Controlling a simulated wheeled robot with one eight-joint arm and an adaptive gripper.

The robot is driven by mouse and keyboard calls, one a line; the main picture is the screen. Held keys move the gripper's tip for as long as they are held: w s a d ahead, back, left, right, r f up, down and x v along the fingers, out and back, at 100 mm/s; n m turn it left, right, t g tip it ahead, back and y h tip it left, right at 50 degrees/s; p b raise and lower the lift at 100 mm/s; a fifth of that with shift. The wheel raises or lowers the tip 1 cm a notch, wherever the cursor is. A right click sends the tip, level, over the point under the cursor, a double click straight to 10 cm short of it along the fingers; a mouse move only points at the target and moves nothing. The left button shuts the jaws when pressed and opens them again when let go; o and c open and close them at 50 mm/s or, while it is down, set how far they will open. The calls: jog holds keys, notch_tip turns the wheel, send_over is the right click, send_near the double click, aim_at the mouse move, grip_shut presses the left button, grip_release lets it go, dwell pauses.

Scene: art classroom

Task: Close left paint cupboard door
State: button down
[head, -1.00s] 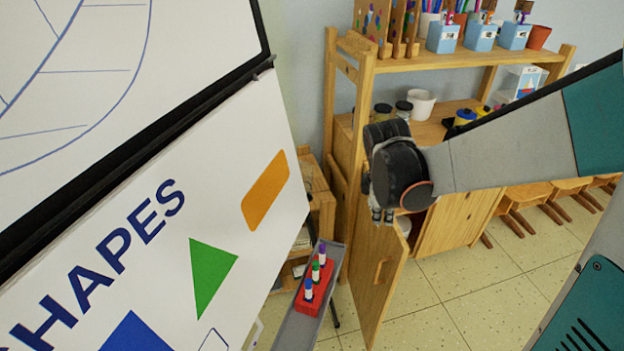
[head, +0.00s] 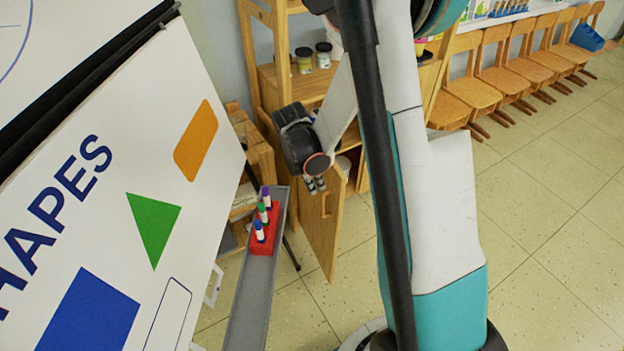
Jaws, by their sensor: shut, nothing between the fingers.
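The left paint cupboard door (head: 322,232) is a light wooden panel with a small handle. It stands swung open, out from the wooden cupboard (head: 262,92). My gripper (head: 315,186) is shut and empty, at the top of the door; I cannot tell whether it touches the panel. My arm hides much of the cupboard's right side and part of its opening.
A whiteboard with a shapes poster (head: 110,215) fills the left. Its grey tray (head: 262,290) holds a red marker block (head: 262,240) close to the door. Jars (head: 304,60) stand on the cupboard. Wooden chairs (head: 470,90) line the wall. The tiled floor (head: 560,220) at right is clear.

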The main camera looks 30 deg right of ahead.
jog(key=shift+s+d+f+b, duration=0.1)
jog(key=shift+d+f+b, duration=0.3)
jog(key=shift+d, duration=0.4)
jog(key=shift+s+d+f+b, duration=0.1)
jog(key=shift+d+f+b, duration=0.15)
jog(key=shift+d+f, duration=0.4)
jog(key=shift+d+f+b, duration=0.3)
jog(key=shift+d, duration=0.6)
